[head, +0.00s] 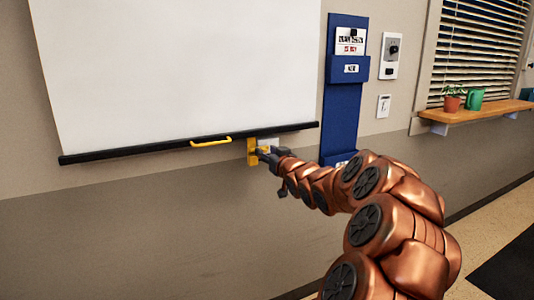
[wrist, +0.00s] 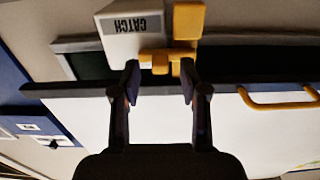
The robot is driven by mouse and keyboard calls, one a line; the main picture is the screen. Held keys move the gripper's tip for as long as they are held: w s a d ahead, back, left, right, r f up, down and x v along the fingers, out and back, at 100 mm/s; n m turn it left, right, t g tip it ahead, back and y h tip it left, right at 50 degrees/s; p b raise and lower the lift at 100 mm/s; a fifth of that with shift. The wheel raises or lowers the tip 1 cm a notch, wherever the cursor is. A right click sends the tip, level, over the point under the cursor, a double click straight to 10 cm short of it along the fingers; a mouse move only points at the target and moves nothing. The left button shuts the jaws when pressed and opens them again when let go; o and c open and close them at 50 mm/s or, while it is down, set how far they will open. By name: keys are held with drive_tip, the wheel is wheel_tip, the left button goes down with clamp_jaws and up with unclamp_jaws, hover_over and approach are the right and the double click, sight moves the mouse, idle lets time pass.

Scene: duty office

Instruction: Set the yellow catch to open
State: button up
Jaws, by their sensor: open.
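The yellow catch (head: 252,153) is on the wall at the right end of the screen's lower bar, below the white screen. In the wrist view, which is upside down, the catch (wrist: 188,20) shows as a yellow block with a small yellow lever (wrist: 160,56) beside a white plate (wrist: 132,27) marked CATCH. My gripper (head: 271,158) is at the catch. In the wrist view my gripper (wrist: 159,68) is open, with one fingertip on each side of the lever's end. I cannot tell whether either finger touches it. The gripper partly hides the catch in the head view.
The white screen (head: 180,70) has a black lower bar (head: 120,152) with a yellow pull handle (head: 211,141) left of the catch. A blue wall panel (head: 341,112) stands close to the right. A wooden shelf (head: 480,109) with a plant and green mug is farther right.

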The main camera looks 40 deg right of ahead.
drive_tip(key=shift+w+d, duration=0.1)
drive_tip(key=shift+w, duration=0.2)
drive_tip(key=shift+c, duration=0.3)
clamp_jaws()
